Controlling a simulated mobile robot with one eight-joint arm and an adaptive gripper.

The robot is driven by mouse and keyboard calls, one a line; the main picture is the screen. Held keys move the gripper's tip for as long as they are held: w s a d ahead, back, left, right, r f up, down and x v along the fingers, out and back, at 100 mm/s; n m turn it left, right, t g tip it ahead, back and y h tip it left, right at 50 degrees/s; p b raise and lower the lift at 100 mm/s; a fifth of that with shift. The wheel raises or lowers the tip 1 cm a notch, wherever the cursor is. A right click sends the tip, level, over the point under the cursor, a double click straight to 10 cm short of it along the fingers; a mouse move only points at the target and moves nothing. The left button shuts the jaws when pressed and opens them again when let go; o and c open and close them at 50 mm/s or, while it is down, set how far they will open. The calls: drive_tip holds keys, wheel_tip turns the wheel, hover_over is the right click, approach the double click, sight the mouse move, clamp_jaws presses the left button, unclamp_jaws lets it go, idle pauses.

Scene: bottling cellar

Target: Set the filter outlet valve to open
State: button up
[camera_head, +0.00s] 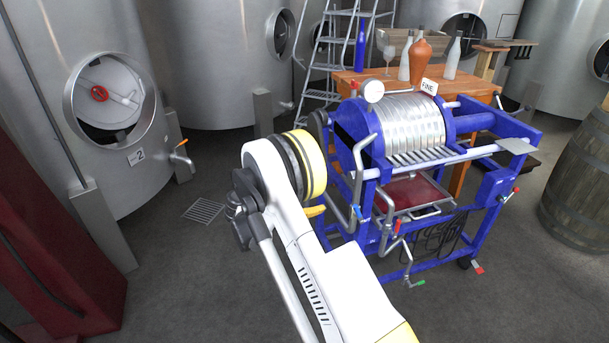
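The filter (412,122) stands right of centre, a blue frame with a pack of silver plates and a round gauge (373,91) on top. Several small valves with coloured handles sit on its pipes: blue (355,212), red (397,226), green (420,283) and red at the right (516,190). The small labels on the frame are too small to read, so I cannot tell which is the outlet valve or how it is set. My arm rises in front of the filter's left side and hides part of it. My gripper is not visible.
Steel tanks line the back; the left one (95,170) has a round hatch and an orange-handled tap (180,146). A ladder (335,50), a wooden table (470,84) with bottles and a barrel (580,180) stand around. A red object (50,250) blocks the lower left.

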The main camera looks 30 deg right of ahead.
drive_tip(key=s+a+r+m+t+y+p, duration=0.1)
drive_tip(key=s+a+r+m+t+y, duration=0.1)
drive_tip(key=r, duration=0.6)
drive_tip(key=s+a+r+m+t+y+p, duration=0.1)
drive_tip(key=s+a+r+m+t+y, duration=0.1)
drive_tip(key=s+a+r+y, duration=0.2)
drive_tip(key=shift+s+a+r+p, duration=0.25)
drive_tip(key=shift+a+r, duration=0.85)
drive_tip(key=shift+r, duration=0.85)
